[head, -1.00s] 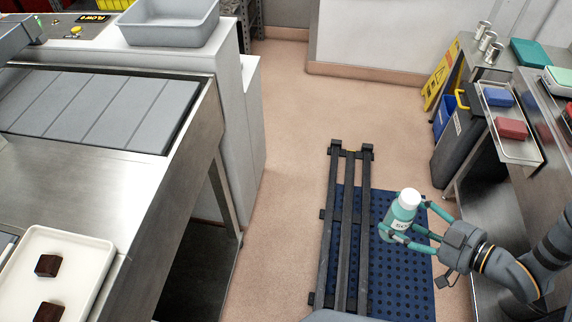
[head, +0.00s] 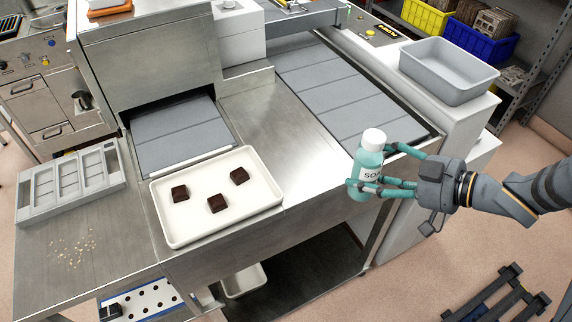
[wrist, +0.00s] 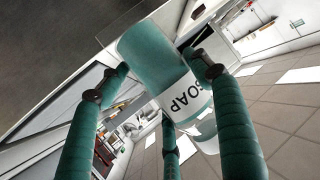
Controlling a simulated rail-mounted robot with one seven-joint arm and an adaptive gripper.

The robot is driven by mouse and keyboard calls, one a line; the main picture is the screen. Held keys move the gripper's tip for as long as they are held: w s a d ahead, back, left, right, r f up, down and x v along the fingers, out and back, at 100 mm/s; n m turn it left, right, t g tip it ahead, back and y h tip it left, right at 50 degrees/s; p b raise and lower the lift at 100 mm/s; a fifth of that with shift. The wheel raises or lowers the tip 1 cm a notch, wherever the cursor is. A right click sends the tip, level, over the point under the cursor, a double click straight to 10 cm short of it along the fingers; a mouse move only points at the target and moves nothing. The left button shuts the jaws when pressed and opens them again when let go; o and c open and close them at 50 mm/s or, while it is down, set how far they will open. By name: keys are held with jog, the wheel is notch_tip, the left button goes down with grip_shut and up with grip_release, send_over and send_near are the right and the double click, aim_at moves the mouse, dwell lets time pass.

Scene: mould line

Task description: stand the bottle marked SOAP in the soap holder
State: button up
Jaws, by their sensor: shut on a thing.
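The SOAP bottle (head: 369,160) is teal with a white cap and a white label. My gripper (head: 378,185), with teal fingers, is shut around the bottle's body and holds it upright in the air. In the head view it appears over the right end of the steel counter. In the wrist view the bottle (wrist: 172,75) sits between the fingers with its SOAP label showing. I cannot make out a soap holder in these views.
A white tray (head: 265,200) with dark chocolate pieces lies on the steel counter. A grey bin (head: 448,70) stands at the back right. A grey mould frame (head: 70,186) lies at the left. Bare counter (head: 265,115) shows behind the tray.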

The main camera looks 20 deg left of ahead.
jog(key=s+a+r+p, duration=0.1)
jog(key=a+r, duration=0.5)
jog(key=r, duration=0.1)
jog(key=shift+n+g+y, duration=0.3)
jog(key=shift+w+a+f+p, duration=0.1)
jog(key=shift+w+a+f, duration=0.6)
jog(key=shift+a+f, duration=1.05)
jog(key=shift+w+a+f+p, duration=0.1)
jog(key=shift+w+a+f, duration=0.55)
jog(key=shift+a+f, duration=1.1)
jog(key=shift+w+a+f+p, duration=0.1)
jog(key=shift+w+a+f, duration=0.6)
jog(key=shift+a+f, duration=1.05)
jog(key=shift+r, duration=0.1)
jog(key=o, duration=1.5)
jog(key=shift+f, duration=0.2)
jog(key=shift+c, duration=0.2)
